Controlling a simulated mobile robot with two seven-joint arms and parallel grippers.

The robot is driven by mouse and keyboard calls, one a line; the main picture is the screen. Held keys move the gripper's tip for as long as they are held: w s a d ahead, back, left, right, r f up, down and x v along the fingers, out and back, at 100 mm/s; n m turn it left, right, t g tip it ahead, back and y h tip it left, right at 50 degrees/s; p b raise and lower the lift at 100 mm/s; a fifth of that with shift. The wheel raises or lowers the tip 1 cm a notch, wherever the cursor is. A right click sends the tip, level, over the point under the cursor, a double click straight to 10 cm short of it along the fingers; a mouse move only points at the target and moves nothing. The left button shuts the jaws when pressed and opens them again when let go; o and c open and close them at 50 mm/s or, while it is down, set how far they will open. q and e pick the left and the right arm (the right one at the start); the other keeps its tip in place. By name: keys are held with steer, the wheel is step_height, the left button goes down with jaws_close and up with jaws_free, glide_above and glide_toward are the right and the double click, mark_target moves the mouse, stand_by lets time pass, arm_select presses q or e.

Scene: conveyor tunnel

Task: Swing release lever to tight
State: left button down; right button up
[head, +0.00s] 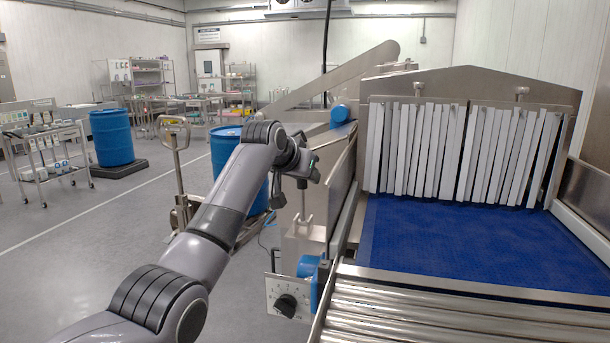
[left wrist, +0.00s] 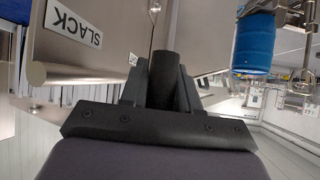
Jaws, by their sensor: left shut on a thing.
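My left gripper (head: 312,168) is at the near left side of the steel conveyor machine, and its fingers are small and hard to make out in the head view. In the left wrist view my left gripper (left wrist: 160,82) is shut on a dark round handle (left wrist: 162,72), which stands between the two black fingers; it appears to be the release lever's grip. The rest of the lever is mostly hidden. A white SLACK label (left wrist: 74,22) is on the steel panel, left of the fingers in that view. A second small label (left wrist: 132,59) is partly covered by the gripper. My right gripper is not in view.
The blue conveyor belt (head: 470,240) runs under white strip curtains (head: 460,150). Steel rollers (head: 430,310) lie in front. A dial box (head: 287,298) sits low beside the machine. A blue drum (head: 226,150) and a pallet truck (head: 176,160) stand behind my arm.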

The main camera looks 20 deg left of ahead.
arm_select(q)
steer(key=c, duration=0.9)
jaws_free()
steer(key=shift+s, duration=0.1)
steer(key=shift+s+a+r+b, duration=0.1)
steer(key=shift+s+r+b, duration=0.25)
steer(key=shift+s, duration=0.1)
steer(key=shift+b+v, duration=0.8)
steer(key=shift+v, duration=2.15)
